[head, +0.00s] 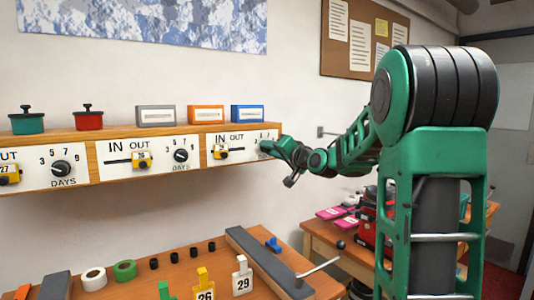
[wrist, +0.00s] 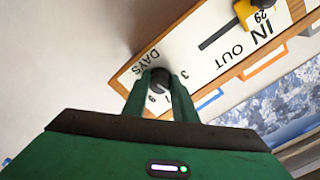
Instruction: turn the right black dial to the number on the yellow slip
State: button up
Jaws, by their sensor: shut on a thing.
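The right black dial (wrist: 160,77) sits on the rightmost white panel (wrist: 205,50) above the word DAYS. My gripper (wrist: 160,88) is shut on this dial, one green finger on each side. In the head view my gripper (head: 272,148) reaches the right end of the shelf front and mostly hides the dial. A few scale numerals show around the dial in the wrist view, but its pointer mark is not clear. A yellow slip (head: 381,28) is pinned on the cork board; its writing is too small to read.
Two other black dials, the left (head: 61,168) and the middle (head: 181,155), sit on panels to the left. A yellow slider marked 29 (wrist: 257,14) is on the right panel. Coloured boxes (head: 206,114) and pots stand on the shelf (head: 120,131). A bench with tags lies below.

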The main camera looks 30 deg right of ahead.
jog(key=shift+f+m, duration=0.1)
jog(key=shift+m, duration=3.5)
jog(key=shift+d, duration=0.1)
jog(key=o, duration=1)
jog(key=shift+o, duration=0.2)
jog(key=shift+s, duration=0.1)
jog(key=s, duration=1)
jog(key=shift+s+d, duration=0.15)
jog(key=shift+s, duration=0.15)
